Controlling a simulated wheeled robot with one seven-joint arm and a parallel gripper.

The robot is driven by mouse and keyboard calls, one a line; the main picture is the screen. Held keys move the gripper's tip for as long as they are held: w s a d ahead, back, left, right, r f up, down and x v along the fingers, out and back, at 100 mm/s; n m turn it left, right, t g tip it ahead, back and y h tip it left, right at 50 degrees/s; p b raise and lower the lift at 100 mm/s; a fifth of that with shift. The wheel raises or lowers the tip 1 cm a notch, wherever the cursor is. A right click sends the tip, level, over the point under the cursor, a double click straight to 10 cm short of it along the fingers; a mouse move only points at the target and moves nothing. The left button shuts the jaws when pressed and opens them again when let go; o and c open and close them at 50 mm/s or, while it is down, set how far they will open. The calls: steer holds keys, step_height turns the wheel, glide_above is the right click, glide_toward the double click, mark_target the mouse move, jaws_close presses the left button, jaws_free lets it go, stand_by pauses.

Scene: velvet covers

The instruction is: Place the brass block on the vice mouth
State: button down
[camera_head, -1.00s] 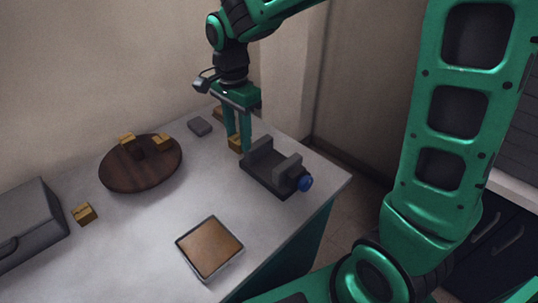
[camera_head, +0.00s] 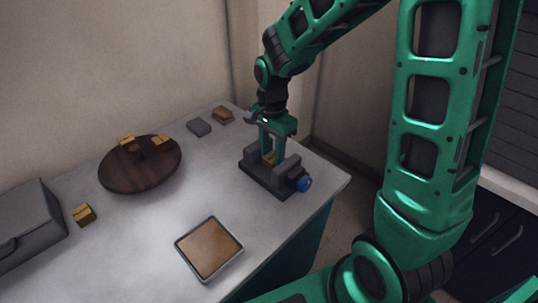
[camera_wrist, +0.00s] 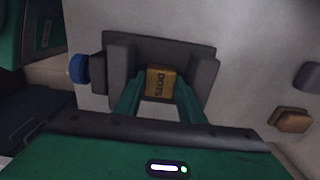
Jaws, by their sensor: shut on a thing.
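The vice (camera_head: 266,185) is dark grey with two upright jaws and a blue knob (camera_head: 305,184), near the right edge of the table. It also shows in the wrist view (camera_wrist: 205,70). My gripper (camera_head: 268,157) points down over the vice and is shut on a brass block (camera_wrist: 160,82) with dark lettering on its face. The block is between the two vice jaws in the wrist view. In the head view it is mostly hidden by my fingers and the jaws. I cannot tell whether it touches the vice.
A round dark wooden board (camera_head: 125,180) carries brass blocks and a dark piece. Another brass block (camera_head: 83,214) lies left of it. A grey box (camera_head: 30,222), a brown-topped tray (camera_head: 209,248), a grey block (camera_head: 199,127) and a brown block (camera_head: 222,115) stand around. The table's middle is clear.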

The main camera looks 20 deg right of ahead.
mark_target(272, 157)
steer(key=shift+f, duration=0.1)
steer(key=c, duration=1.5)
jaws_free()
steer(key=shift+o, duration=0.2)
step_height(272, 157, up, 12)
steer(key=s+d+f+n, duration=0.1)
steer(key=s+d+n, duration=0.2)
steer(key=s+d, duration=0.5)
steer(key=s+d+f+n, duration=0.1)
steer(key=s+d+n, duration=0.3)
steer(key=s+d, duration=0.5)
steer(key=s, duration=0.7)
steer(key=shift+s, duration=0.2)
